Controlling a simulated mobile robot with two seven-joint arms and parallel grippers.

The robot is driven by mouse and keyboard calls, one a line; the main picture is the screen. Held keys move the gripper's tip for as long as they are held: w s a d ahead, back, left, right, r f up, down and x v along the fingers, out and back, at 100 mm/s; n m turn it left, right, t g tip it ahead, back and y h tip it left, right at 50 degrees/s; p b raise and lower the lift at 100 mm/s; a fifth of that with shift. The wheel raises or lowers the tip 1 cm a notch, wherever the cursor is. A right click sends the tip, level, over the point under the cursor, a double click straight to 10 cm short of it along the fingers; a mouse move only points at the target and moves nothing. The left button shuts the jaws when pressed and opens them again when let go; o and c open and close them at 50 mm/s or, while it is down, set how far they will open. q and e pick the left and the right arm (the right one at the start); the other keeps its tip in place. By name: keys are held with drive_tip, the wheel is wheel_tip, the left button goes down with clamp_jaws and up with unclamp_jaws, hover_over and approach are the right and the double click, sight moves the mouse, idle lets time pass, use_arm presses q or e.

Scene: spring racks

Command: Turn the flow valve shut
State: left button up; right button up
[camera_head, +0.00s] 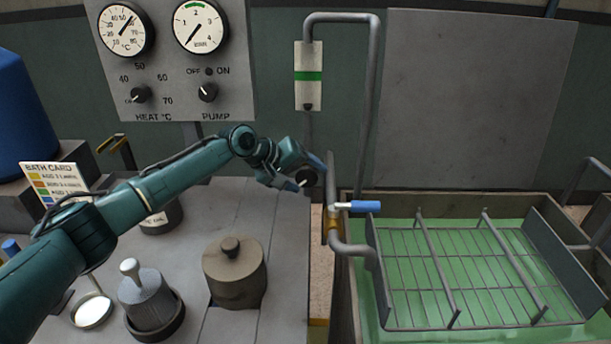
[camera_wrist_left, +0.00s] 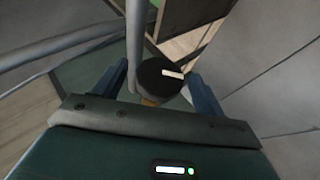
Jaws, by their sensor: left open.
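A round black knob with a white mark (camera_wrist_left: 158,78) sits on a pipe fitting in the left wrist view; it looks like the flow valve. In the head view the knob (camera_head: 307,177) shows below the flow gauge. My left gripper (camera_head: 304,174) is open around the knob, one finger on each side. In the left wrist view the fingers (camera_wrist_left: 162,88) stand apart with the knob between them, and gaps show on both sides. I cannot tell how deep the fingers reach. My right gripper is in neither view.
A blue-handled lever (camera_head: 358,206) is on the pipe just right of the gripper. The green bath (camera_head: 385,325) with a wire rack lies right. A lidded brown pot (camera_head: 235,275) stands on the bench below my left arm. A gauge panel (camera_head: 175,60) hangs behind.

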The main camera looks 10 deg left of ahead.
use_arm(q)
drive_tip(key=shift+w+d+f, duration=0.2)
drive_tip(key=shift+c, duration=0.3)
